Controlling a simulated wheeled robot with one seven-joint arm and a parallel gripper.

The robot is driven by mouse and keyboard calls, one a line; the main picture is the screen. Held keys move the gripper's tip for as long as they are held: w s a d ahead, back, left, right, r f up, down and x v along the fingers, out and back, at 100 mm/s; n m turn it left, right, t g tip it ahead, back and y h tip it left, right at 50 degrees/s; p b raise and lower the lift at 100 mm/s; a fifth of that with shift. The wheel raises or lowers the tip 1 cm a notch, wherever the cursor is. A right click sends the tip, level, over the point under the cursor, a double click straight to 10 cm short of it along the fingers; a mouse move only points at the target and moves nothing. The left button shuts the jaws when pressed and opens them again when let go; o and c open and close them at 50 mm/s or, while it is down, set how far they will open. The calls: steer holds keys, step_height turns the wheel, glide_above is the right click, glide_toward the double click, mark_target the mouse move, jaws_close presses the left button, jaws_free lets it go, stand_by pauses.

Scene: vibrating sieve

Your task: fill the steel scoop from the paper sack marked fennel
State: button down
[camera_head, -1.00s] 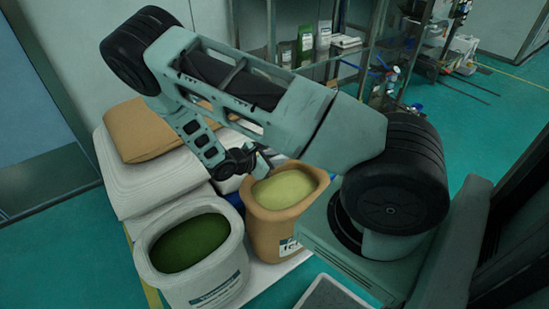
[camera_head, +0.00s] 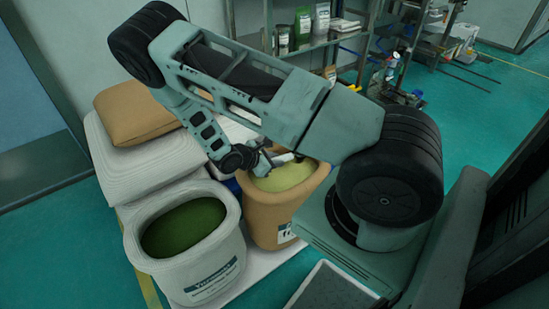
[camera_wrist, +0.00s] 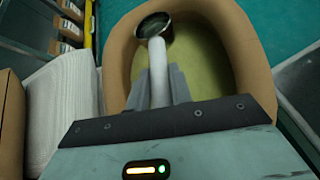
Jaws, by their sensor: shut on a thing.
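The brown paper sack (camera_head: 262,219) stands open, with pale yellow-green contents (camera_head: 290,176). Its label (camera_head: 286,233) is mostly cut off from view by my arm. In the wrist view the sack's rim (camera_wrist: 250,62) curves around the scoop. My gripper (camera_wrist: 161,86) is shut on the pale handle of the steel scoop (camera_wrist: 154,26). The scoop's round bowl reaches over the sack's mouth, near its far rim in the wrist view. The bowl's inside looks dark, and I cannot tell its depth relative to the contents. In the head view the scoop (camera_head: 286,158) shows only partly beside my gripper (camera_head: 268,160).
A white sack (camera_head: 150,262) with dark green contents stands open at the left, close beside the brown one. A closed brown sack (camera_head: 133,112) lies on stacked white sacks (camera_head: 140,168) behind. A shelf (camera_head: 315,45) with packets is at the back.

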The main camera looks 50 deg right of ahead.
steer(key=shift+f+b, duration=1.25)
steer(key=shift+f, duration=1)
steer(key=shift+f+b, duration=0.35)
steer(key=shift+f, duration=0.25)
steer(key=shift+s+d, duration=0.15)
steer(key=shift+d, duration=0.25)
steer(key=shift+s+d, duration=0.1)
steer(key=shift+d, duration=0.25)
steer(key=shift+s+d, duration=0.1)
steer(key=shift+d, duration=0.25)
steer(key=shift+s+d, duration=0.2)
steer(key=shift+d, duration=0.35)
steer(key=shift+w+a, duration=0.1)
steer(key=shift+a, duration=0.1)
steer(key=shift+w+a+p, duration=0.2)
steer(key=shift+a+p, duration=0.2)
steer(key=shift+a, duration=0.3)
